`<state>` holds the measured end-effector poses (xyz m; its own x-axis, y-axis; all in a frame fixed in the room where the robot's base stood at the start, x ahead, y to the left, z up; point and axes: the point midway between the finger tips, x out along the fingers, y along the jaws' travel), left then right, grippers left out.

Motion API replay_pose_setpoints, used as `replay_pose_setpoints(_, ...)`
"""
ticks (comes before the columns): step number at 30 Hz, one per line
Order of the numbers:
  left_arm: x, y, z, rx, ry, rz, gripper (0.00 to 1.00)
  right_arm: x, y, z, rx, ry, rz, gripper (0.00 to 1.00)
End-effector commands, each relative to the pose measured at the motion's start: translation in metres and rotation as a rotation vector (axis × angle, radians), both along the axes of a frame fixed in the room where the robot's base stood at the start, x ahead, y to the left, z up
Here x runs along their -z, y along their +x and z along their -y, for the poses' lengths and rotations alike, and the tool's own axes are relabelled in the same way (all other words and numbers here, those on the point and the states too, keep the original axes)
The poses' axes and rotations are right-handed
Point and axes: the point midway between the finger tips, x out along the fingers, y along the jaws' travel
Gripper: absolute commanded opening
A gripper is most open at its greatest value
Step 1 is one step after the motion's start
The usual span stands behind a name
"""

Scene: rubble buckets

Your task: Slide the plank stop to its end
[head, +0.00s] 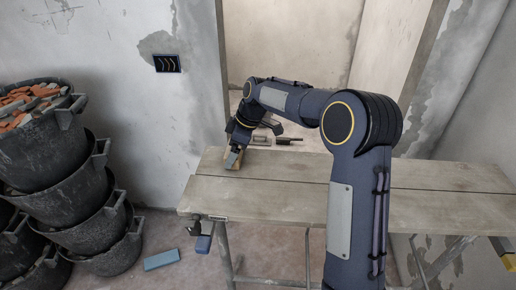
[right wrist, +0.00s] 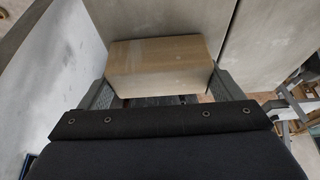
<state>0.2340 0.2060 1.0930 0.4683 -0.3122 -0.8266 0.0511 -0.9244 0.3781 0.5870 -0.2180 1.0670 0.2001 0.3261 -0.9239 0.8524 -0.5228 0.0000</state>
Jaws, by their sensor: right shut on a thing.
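The plank stop looks like a pale wooden block (head: 232,160) at the left end of the plank table (head: 270,195). My left gripper is not in view.
Hand tools (head: 287,140) lie at the table's back edge. A clamp (head: 204,240) hangs at the front left corner. Stacked black buckets (head: 50,160) with rubble stand left. A blue block (head: 162,259) lies on the floor.

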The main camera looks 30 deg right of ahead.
Motion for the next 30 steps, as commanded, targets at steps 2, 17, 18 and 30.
replay_pose_setpoints(2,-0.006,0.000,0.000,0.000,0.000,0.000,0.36,-0.002,0.010,-0.018,-0.004,0.002,0.001,0.45)
replay_pose_setpoints(17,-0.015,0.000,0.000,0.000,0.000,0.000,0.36,-0.001,0.036,-0.060,0.000,0.002,0.002,0.45)
replay_pose_setpoints(18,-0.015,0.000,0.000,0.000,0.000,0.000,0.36,-0.001,0.037,-0.060,0.001,0.003,0.003,0.45)
replay_pose_setpoints(30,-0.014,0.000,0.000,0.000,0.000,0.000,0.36,-0.001,0.037,-0.060,0.001,0.003,0.003,1.00)
